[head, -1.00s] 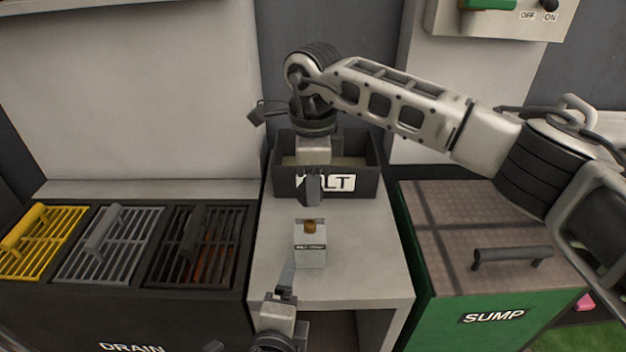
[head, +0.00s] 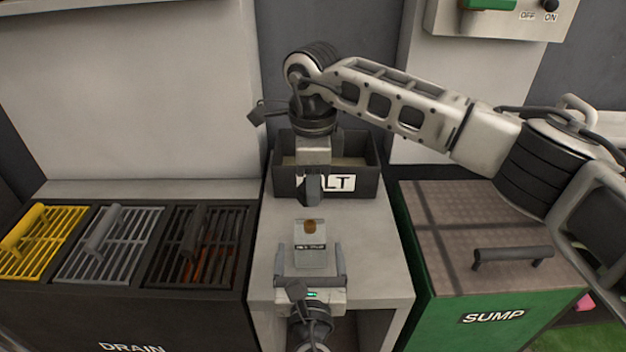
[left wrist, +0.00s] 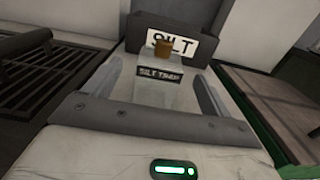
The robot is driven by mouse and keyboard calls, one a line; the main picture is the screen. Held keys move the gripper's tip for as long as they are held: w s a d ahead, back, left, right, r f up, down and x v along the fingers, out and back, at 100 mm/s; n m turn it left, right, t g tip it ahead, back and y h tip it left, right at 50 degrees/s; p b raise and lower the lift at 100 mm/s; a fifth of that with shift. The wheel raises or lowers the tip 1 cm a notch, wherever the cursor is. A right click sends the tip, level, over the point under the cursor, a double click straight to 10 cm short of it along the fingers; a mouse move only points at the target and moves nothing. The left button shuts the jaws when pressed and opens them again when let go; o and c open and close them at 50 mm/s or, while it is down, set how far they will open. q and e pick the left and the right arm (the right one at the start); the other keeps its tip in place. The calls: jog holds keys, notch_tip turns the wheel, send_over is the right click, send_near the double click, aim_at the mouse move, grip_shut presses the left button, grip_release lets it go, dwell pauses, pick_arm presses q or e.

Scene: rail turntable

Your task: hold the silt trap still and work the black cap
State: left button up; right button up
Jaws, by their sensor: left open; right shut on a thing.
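The silt trap (head: 311,256) is a small grey upright box with a dark label, standing on the pale bench. A brown round piece (head: 310,226) shows at its top. The trap also shows in the left wrist view (left wrist: 158,92). My left gripper (head: 311,258) is open, its fingers either side of the trap's near part, with gaps showing. My right gripper (head: 314,190) points down beyond the trap, in front of the bin's label. It is shut on a small dark thing, apparently the black cap, mostly hidden by the fingers.
The dark bin labelled SILT (head: 286,186) stands at the back of the bench (head: 378,250). Drain grates (head: 110,245) lie to the left. The green sump box (head: 495,300) with a handled lid is to the right. The bench beside the trap is clear.

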pick_arm(q)
jog(key=w, duration=0.7)
jog(key=shift+w, duration=0.25)
jog(key=c, duration=1.5)
jog(key=shift+o, duration=0.2)
pick_arm(e)
jog(key=shift+f, duration=1.9)
